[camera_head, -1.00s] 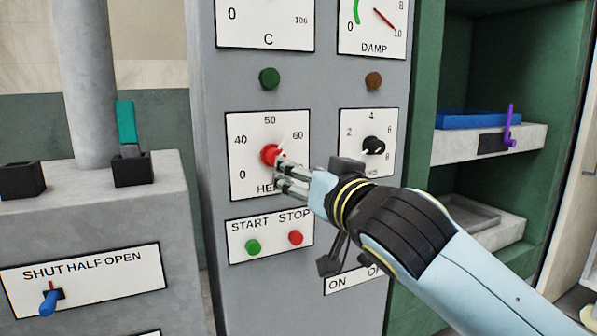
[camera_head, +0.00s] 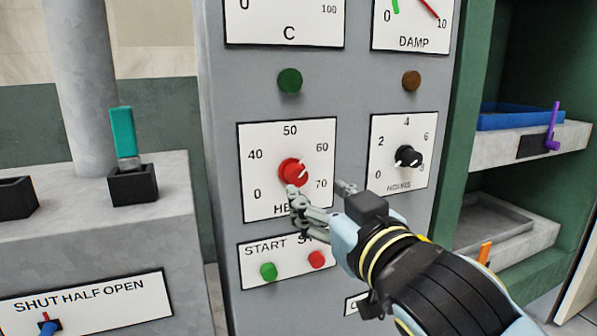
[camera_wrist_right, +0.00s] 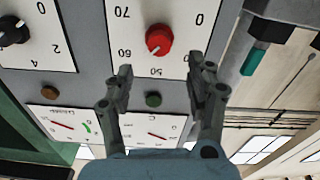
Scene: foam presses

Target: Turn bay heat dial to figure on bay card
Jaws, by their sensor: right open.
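The red heat dial (camera_head: 292,173) sits on a white HEAT plate (camera_head: 258,207) marked 0, 40, 50, 60 and 70. In the right wrist view the dial (camera_wrist_right: 159,38) shows upside down, and its white mark seems to point between 50 and 60. My right gripper (camera_head: 320,192) is open and empty, just below and right of the dial in the head view. In the wrist view its two fingers (camera_wrist_right: 160,82) stand apart, clear of the dial. The fingers cover part of the HEAT lettering. I cannot make out a bay card. My left gripper is not in view.
A black hours knob (camera_head: 408,157) is on the right. Green START (camera_head: 268,271) and red STOP (camera_head: 316,259) buttons lie below, STOP close to my gripper. A teal-handled lever (camera_head: 123,133) stands at left. Shelves with a blue tray (camera_head: 520,117) are at right.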

